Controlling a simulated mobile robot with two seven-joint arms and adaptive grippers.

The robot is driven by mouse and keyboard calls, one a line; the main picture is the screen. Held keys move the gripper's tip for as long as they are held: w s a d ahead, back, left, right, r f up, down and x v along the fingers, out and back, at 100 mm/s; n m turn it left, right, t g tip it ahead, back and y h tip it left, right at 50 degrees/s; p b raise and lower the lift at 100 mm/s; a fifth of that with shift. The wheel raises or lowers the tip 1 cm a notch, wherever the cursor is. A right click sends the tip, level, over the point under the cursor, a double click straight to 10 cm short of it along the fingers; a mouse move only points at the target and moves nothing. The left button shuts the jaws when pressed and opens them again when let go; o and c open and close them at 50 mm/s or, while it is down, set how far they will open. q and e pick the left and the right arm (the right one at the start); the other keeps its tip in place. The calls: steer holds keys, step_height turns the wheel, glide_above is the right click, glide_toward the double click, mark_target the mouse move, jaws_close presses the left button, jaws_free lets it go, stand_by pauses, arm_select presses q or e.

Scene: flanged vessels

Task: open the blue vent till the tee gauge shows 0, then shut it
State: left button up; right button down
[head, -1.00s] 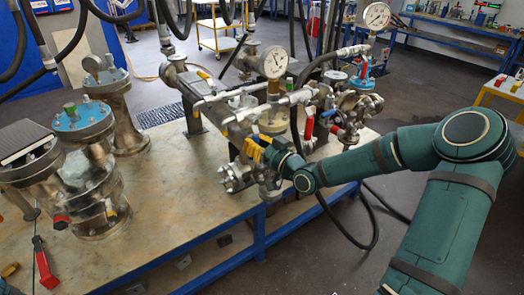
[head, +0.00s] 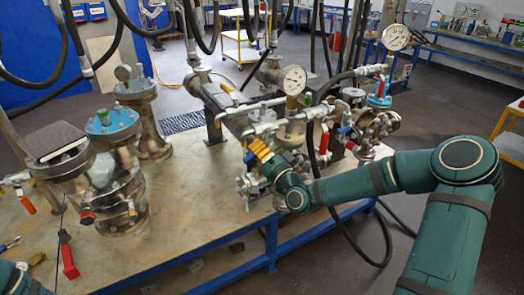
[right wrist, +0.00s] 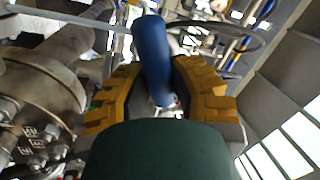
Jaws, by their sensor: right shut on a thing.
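My right gripper (head: 262,150) with yellow fingers is at the front of the pipework, below the nearer dial gauge. In the right wrist view, its fingers (right wrist: 158,95) are shut on a blue handle (right wrist: 152,52), which stands between them. In the head view the fingers mostly hide this handle. The nearer gauge (head: 293,80) has a white face on a brass-coloured stem. A second white gauge (head: 396,37) stands at the right end of the pipework. Both needles are too small to read surely, and I cannot tell which is the tee gauge. My left gripper is not in view.
Flanged vessels (head: 112,170) stand on the left of the table (head: 195,235). A red-handled tool (head: 68,255) lies near the front left. A red handle (head: 324,140) and another blue one (head: 343,130) sit right of the gripper. Black hoses hang above. The table's front middle is clear.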

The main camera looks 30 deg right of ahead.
steer(key=m, duration=0.1)
steer(key=r+m+h+p, duration=0.1)
steer(key=m, duration=0.1)
steer(key=shift+a+r, duration=0.25)
steer(key=shift+r+m+t+h+p, duration=0.15)
steer(key=shift+r+m+h+p, duration=0.15)
steer(key=shift+m, duration=0.55)
steer(key=shift+r+m+t+h+p, duration=0.2)
steer(key=shift+r+m, duration=0.15)
steer(key=shift+m, duration=0.5)
steer(key=c, duration=0.8)
jaws_free()
steer(key=shift+r, duration=0.1)
steer(key=v, duration=1.2)
